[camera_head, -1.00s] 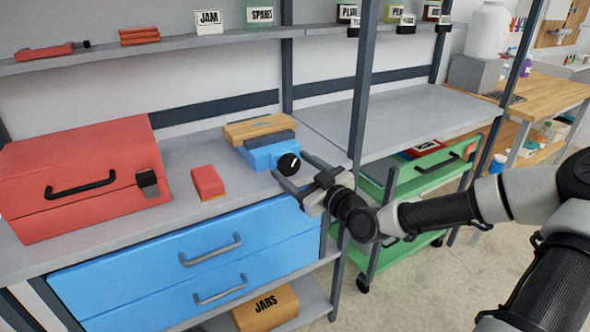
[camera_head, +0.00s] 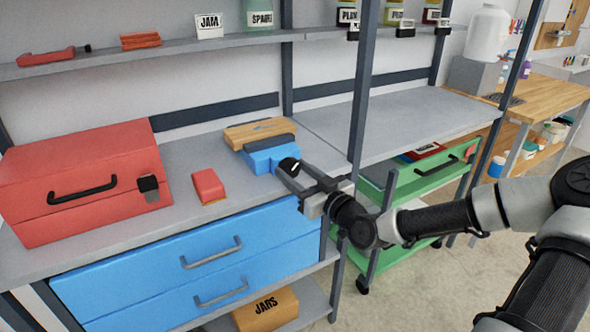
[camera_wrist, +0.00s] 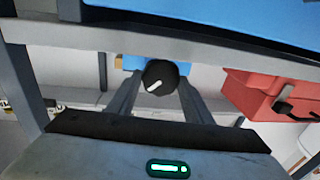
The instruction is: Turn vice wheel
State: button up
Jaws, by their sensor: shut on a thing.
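The vice is a blue block (camera_head: 262,158) with a dark jaw and a wooden slab (camera_head: 260,130) at its back, on the grey workbench. Its black wheel (camera_head: 289,165) faces my gripper and has a white mark. My gripper (camera_head: 286,170) is at the wheel, with its fingers on either side of it, partly hiding it. In the wrist view the round wheel (camera_wrist: 160,77) sits between the two fingertips (camera_wrist: 160,88), its white mark slanting. The fingers are shut on the wheel.
A red toolbox (camera_head: 85,180) and a small red block (camera_head: 208,186) sit left on the bench. Blue drawers (camera_head: 200,262) lie below. A dark shelf post (camera_head: 364,90) stands close right of my gripper, with a green cart (camera_head: 405,185) beyond.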

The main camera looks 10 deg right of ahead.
jog(key=m+p, duration=0.1)
jog(key=m, duration=0.5)
jog(key=shift+f+m+t+p, duration=0.1)
jog(key=shift+m+t+p, duration=0.3)
dwell(0.4)
jog(key=o, duration=1)
jog(key=shift+d, duration=0.1)
